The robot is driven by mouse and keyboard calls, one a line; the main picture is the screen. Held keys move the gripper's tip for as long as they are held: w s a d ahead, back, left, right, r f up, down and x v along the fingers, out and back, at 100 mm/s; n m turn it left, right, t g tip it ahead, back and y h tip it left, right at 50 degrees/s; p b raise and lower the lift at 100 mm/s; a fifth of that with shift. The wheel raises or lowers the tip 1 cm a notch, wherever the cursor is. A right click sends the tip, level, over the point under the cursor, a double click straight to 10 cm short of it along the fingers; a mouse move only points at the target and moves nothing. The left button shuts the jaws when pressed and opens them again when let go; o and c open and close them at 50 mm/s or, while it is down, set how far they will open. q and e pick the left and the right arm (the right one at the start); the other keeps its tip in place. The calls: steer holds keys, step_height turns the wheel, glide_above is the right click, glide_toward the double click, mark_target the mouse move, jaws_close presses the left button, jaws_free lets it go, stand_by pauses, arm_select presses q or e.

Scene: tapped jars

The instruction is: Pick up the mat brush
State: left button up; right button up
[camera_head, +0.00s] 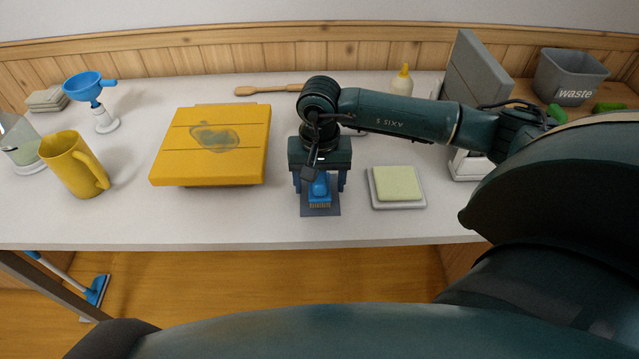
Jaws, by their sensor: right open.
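The mat brush (319,191) is a small blue brush with tan bristles. It lies on a dark grey mat (320,212) near the front middle of the white table. My right gripper (319,184) is above the brush, pointing down, with one finger on each side of it. The fingers are open and apart. The upper part of the brush is partly hidden by the gripper. I cannot tell whether the fingers touch it. My left gripper is not in view.
A yellow board (200,165) with a dark stain stands to the left. A pale green pad on a grey tray (399,204) is close on the right. A yellow jug (70,165) and blue funnel (84,86) are far left. A grey waste bin (570,77) is back right.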

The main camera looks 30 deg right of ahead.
steer(key=shift+c, duration=0.5)
steer(key=c, duration=1)
